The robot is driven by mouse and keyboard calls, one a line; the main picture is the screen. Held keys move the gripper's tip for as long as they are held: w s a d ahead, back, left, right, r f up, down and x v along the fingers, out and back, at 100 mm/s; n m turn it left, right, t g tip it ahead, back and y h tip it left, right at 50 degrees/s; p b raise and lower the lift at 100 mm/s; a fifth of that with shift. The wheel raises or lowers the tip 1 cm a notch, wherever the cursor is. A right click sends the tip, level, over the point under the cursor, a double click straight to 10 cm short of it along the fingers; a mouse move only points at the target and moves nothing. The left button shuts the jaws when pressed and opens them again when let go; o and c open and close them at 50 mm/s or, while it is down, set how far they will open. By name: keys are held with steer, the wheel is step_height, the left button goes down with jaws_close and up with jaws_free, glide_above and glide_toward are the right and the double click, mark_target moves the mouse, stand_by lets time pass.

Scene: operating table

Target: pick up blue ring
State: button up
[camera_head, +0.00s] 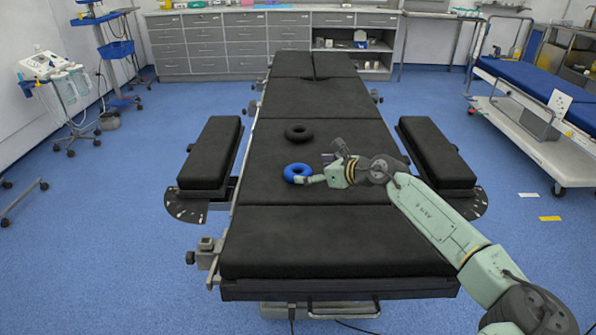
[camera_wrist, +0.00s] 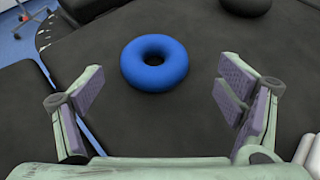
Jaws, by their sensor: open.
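The blue ring (camera_head: 289,170) lies flat on the black operating table (camera_head: 330,257), near its middle. It also shows in the wrist view (camera_wrist: 154,78), ahead of my gripper and between the lines of its two fingers. My gripper (camera_head: 309,179) is open beside the ring, on its right in the head view. In the wrist view my gripper (camera_wrist: 158,100) has its fingers wide apart with nothing held. I cannot tell how high the fingertips are above the table.
A black ring (camera_head: 299,132) lies on the table beyond the blue ring. Padded arm boards (camera_head: 210,153) and (camera_head: 437,151) flank the table. A trolley with a blue top (camera_head: 545,85) stands at right. The table's near part is clear.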

mark_target(294, 170)
steer(key=w+a+p, duration=0.1)
steer(key=w+a+f+p, duration=0.1)
steer(key=a, duration=0.1)
steer(key=shift+a+f, duration=0.1)
steer(key=shift+w+a+f, duration=0.15)
steer(key=shift+w+f, duration=0.15)
steer(key=c, duration=1.1)
